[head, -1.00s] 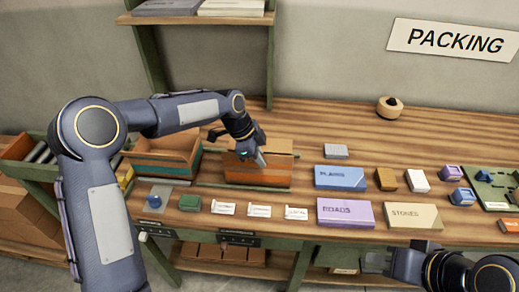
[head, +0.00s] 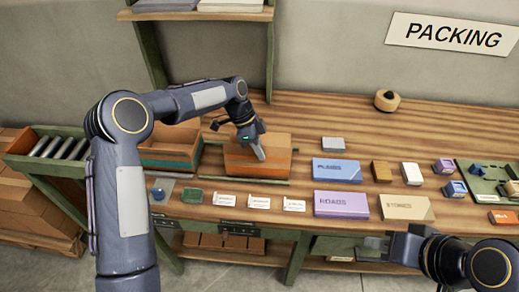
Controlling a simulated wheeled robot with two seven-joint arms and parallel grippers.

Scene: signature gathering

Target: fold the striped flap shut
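A cardboard box with an orange and dark stripe (head: 270,168) stands near the back middle of the bench. Its top panels (head: 275,141) look mostly flat; I cannot make out which one is the striped flap, or whether it lies fully down. My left gripper (head: 256,150) points down at the top of this box, its tip at or just above the panels. It seems to hold nothing; its finger gap is not clear. My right gripper (head: 388,246) is at the bottom right, in front of the bench edge, with its fingers partly hidden.
An open box with a teal stripe (head: 170,158) stands just left. White cards (head: 258,202), a blue box (head: 337,171), a purple box (head: 341,204) and a tan box (head: 407,207) lie in front and right. A roller conveyor (head: 60,148) is at far left.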

